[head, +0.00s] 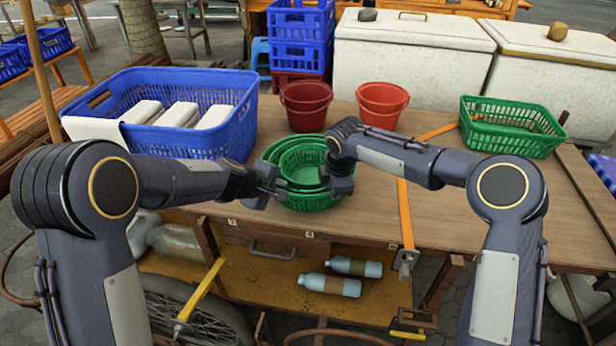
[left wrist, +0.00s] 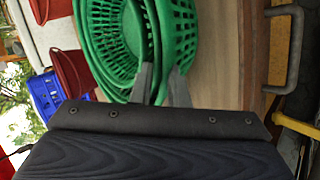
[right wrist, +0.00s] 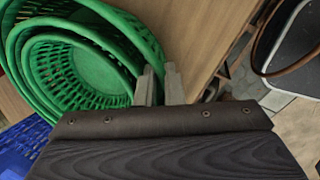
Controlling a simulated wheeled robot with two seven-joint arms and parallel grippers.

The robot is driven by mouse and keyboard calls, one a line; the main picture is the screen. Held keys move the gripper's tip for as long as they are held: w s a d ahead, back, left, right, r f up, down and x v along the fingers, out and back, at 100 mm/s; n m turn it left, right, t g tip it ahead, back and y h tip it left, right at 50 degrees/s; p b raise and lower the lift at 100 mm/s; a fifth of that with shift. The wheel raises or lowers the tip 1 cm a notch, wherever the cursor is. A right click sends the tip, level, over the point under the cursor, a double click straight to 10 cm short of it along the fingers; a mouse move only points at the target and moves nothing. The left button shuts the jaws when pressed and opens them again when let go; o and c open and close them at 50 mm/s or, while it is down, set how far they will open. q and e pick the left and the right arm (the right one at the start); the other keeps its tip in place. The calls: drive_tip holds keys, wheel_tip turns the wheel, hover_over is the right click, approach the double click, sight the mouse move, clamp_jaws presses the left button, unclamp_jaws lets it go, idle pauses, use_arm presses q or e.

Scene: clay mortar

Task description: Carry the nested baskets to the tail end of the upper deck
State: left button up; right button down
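The nested green round baskets (head: 304,172) stand upright, one inside another, near the front edge of the wooden deck. I cannot tell whether they touch it. My left gripper (head: 270,182) is at their left side, its fingers close together with the green wall between them; the baskets also fill the upper middle of the left wrist view (left wrist: 105,45). My right gripper (head: 341,178) is at their right side, with narrowly spaced fingers at the outer rim. The baskets show at upper left in the right wrist view (right wrist: 75,60). Fingertip contact is partly hidden.
A blue crate (head: 225,90) with white blocks fills the deck's left. Two red buckets (head: 306,104) (head: 381,103) stand behind the baskets. A green rectangular basket (head: 510,128) is at the right. An orange strap (head: 404,215) crosses the deck; wood right of it is mostly clear.

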use_arm(q)
drive_tip(key=shift+s+f, duration=0.1)
drive_tip(key=shift+f, duration=0.15)
clamp_jaws()
drive_tip(key=shift+r, duration=0.1)
use_arm(e)
drive_tip(key=shift+r, duration=0.15)
